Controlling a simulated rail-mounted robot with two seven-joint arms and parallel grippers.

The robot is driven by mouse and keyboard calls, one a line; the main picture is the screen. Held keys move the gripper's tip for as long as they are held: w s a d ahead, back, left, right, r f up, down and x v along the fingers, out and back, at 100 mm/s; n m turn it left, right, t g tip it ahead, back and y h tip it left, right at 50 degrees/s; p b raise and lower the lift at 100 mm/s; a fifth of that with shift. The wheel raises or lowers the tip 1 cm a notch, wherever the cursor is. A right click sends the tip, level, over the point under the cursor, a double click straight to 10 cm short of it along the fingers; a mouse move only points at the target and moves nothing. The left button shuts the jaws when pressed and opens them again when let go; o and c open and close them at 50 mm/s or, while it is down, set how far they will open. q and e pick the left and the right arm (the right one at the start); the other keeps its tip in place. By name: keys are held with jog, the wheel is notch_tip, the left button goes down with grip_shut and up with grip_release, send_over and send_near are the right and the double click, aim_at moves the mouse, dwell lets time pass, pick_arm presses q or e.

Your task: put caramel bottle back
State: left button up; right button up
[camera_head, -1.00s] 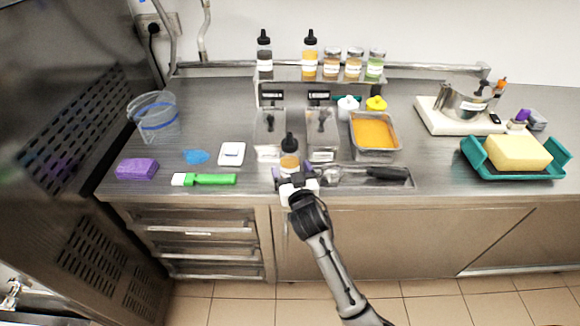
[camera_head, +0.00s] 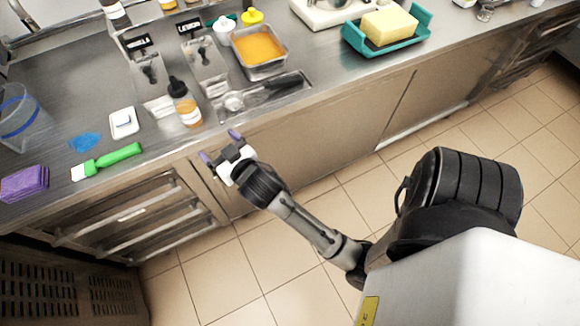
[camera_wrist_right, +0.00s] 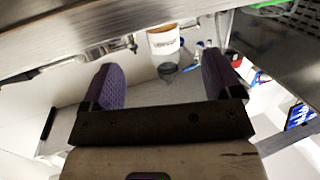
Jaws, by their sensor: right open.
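A squeeze bottle with amber contents, a white label and a black cap (camera_head: 186,105) stands upright on the steel counter, in front of the two clear bins and by the left end of the spoon tray. I take it for the caramel bottle; its label is too small to read. My right gripper (camera_head: 220,147) is open and empty at the counter's front edge, nearer to me than the bottle and apart from it. In the right wrist view the bottle's labelled body (camera_wrist_right: 163,42) shows beyond and between the open purple fingers (camera_wrist_right: 163,80). My left gripper is not in view.
The back shelf's bottles (camera_head: 116,12) are mostly cut off at the top. Labelled bins (camera_head: 148,75) stand behind the bottle. The spoon tray (camera_head: 290,90) lies right of it. A green-handled brush (camera_head: 120,155), white scale (camera_head: 124,122) and purple sponge (camera_head: 24,183) lie left.

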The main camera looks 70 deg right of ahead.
jog(key=s+a+f+n+g+y, duration=0.3)
jog(key=s+f+g, duration=0.3)
jog(key=s, duration=0.6)
jog(key=s+a+f+n+g+y, duration=0.3)
jog(key=s+f, duration=0.6)
jog(key=s, duration=0.4)
jog(key=a+g+y, duration=0.1)
jog(key=a+g, duration=0.1)
jog(key=a, duration=0.1)
jog(key=shift+a+n+g, duration=0.2)
jog(key=shift+n+g, duration=0.1)
jog(key=shift+g, duration=0.1)
jog(key=shift+r, duration=0.1)
jog(key=shift+r, duration=0.1)
notch_tip(320, 180, up, 40)
jog(key=p, duration=4)
jog(key=shift+r, duration=0.15)
